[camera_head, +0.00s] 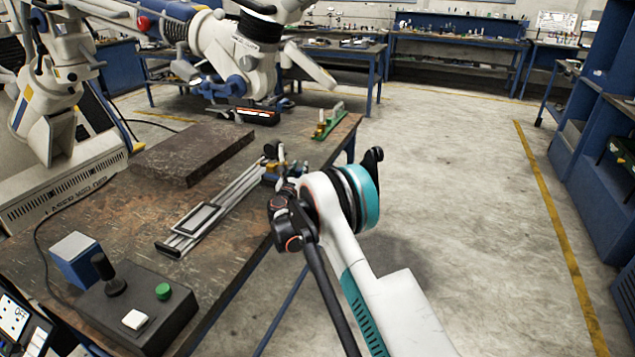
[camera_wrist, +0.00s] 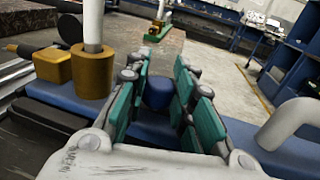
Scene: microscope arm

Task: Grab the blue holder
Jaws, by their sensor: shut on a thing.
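The blue holder (camera_wrist: 159,92) shows in the wrist view as a rounded blue piece between the teal fingers of my gripper (camera_wrist: 162,75). My gripper is shut on it, one finger on each side. The blue piece rises from a longer blue base (camera_wrist: 65,93) that runs across the picture below the fingers. Brass parts (camera_wrist: 91,72) with a white upright rod stand on the left of the fingers. In the head view my arm covers my gripper and most of this spot at the table's right edge.
A metal rail (camera_head: 218,208) lies on the worn table (camera_head: 215,270). A dark slab (camera_head: 195,150) lies behind it. A control box (camera_head: 135,310) with joystick and a blue box (camera_head: 75,258) stand at front left. A large white robot arm (camera_head: 225,55) stands behind. The floor at right is clear.

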